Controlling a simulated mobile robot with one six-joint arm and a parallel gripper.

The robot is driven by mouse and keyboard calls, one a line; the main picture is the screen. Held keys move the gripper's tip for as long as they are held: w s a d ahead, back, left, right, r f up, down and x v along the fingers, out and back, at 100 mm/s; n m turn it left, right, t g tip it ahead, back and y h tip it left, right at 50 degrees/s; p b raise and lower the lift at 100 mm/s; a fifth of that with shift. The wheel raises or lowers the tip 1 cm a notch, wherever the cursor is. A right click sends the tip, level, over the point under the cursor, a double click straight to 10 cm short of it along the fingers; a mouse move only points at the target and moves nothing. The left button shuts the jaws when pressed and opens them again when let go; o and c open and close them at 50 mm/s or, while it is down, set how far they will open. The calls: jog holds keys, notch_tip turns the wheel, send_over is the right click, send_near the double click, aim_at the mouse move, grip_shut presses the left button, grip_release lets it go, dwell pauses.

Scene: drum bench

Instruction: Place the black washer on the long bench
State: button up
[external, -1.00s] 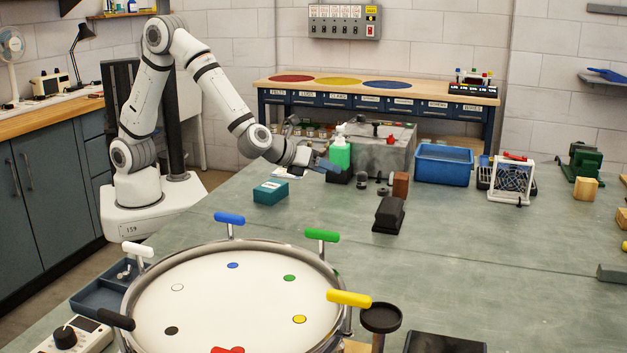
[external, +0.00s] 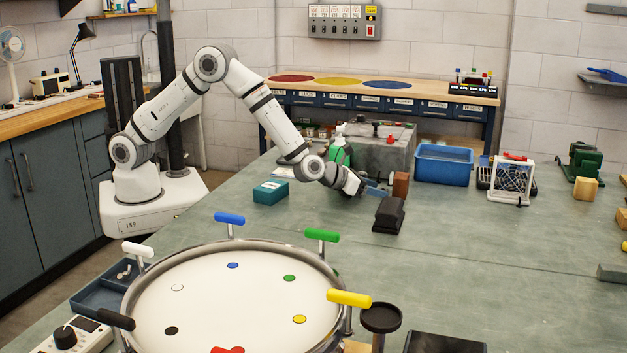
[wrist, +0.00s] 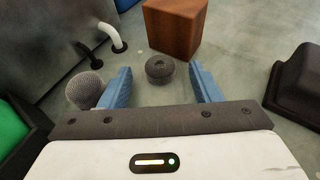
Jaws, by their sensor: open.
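A dark round washer (wrist: 159,69) with a small hole in its top lies on the green work table in the wrist view. My gripper (wrist: 160,88) is open, with its blue fingers on either side of the washer and a little short of it. Nothing is held. In the external view my gripper (external: 374,188) is low over the table, and I cannot make out the washer clearly there. The long bench (external: 440,92) stands at the back wall, with a wooden top, red, yellow and blue discs and labelled drawers.
A brown wooden block (wrist: 173,28) stands just beyond the washer. A grey mesh ball (wrist: 86,90) is left of the left finger. A black block (external: 388,214) stands to the right. A blue bin (external: 444,164) and grey box are behind.

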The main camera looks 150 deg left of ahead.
jog(key=shift+a, duration=0.25)
jog(key=shift+c, duration=0.5)
jog(key=c, duration=1)
jog(key=shift+o, duration=0.2)
notch_tip(320, 180, up, 10)
jog(key=shift+f, duration=0.1)
